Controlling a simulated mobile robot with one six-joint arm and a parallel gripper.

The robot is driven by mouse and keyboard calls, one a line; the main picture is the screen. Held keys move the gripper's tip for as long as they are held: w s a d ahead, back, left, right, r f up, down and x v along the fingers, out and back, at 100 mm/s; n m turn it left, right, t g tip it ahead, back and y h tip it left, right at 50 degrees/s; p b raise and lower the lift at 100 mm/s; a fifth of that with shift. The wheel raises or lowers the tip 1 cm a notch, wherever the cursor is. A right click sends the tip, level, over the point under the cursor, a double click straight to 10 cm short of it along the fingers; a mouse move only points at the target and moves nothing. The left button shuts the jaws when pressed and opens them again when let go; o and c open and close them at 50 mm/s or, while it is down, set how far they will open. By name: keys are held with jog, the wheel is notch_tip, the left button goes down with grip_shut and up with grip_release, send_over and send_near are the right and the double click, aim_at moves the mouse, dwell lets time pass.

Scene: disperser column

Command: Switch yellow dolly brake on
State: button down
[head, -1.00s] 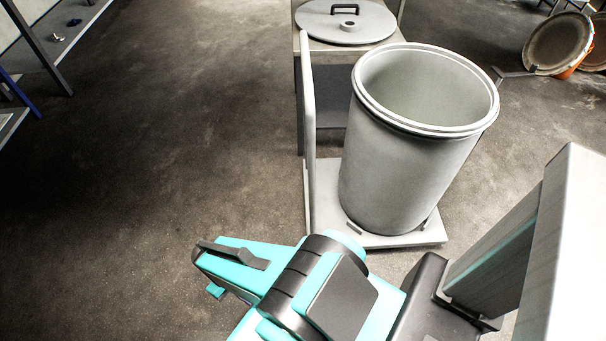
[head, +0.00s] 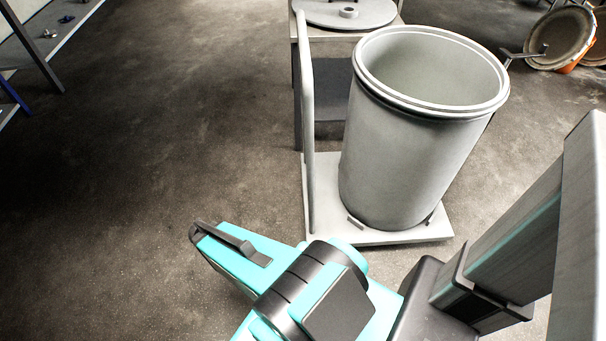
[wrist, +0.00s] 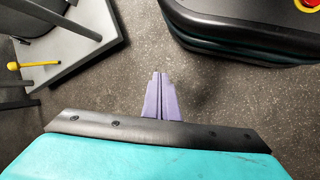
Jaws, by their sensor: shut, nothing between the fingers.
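In the head view a pale grey dolly (head: 322,217) with an upright handle frame at its left carries a large open drum (head: 400,165). No yellow dolly shows there. In the wrist view a thin yellow lever with a round knob (wrist: 12,66) sticks out over a pale platform (wrist: 95,50) at the upper left; I cannot tell its on or off position. My gripper, with two purple fingers (wrist: 161,82), is shut and empty over the floor, right of the platform and apart from the lever. The fingers are hidden in the head view.
A round lid (head: 347,13) lies on a stand behind the drum. A shelf (head: 62,25) is at the far left, and a round dish-like object (head: 558,38) at the far right. The floor (head: 150,170) left of the dolly is clear.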

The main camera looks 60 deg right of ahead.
jog(key=w+d+f+t+h+b, duration=0.15)
jog(key=w+d+f+b, duration=0.35)
jog(key=d, duration=0.5)
jog(key=w+d+f+h+b, duration=0.2)
jog(key=w+d+h+b, duration=0.15)
jog(key=d+b, duration=0.45)
jog(key=w+d+h+b, duration=0.1)
jog(key=w+d+b, duration=0.1)
jog(key=d, duration=0.6)
jog(key=w+d+h+b, duration=0.2)
jog(key=d+b, duration=0.3)
jog(key=d, duration=0.4)
jog(key=w+d+n+h+b, duration=0.1)
jog(key=w+d+h+b, duration=0.1)
jog(key=d, duration=0.7)
jog(key=shift+d+r+b, duration=0.15)
jog(key=shift+r+b, duration=0.05)
jog(key=shift+b, duration=0.55)
jog(key=b+x, duration=0.3)
jog(key=x, duration=0.7)
jog(key=shift+s+a+r+b, duration=0.25)
jog(key=shift+s+r, duration=0.05)
jog(key=shift+s, duration=0.25)
jog(key=shift+s+a+r+b, duration=0.25)
jog(key=shift+s+b, duration=0.05)
jog(key=shift+s, duration=0.3)
jog(key=shift+s+a+r+b, duration=0.25)
jog(key=shift+s+r, duration=0.05)
jog(key=shift+s, duration=0.25)
jog(key=shift+a, duration=0.15)
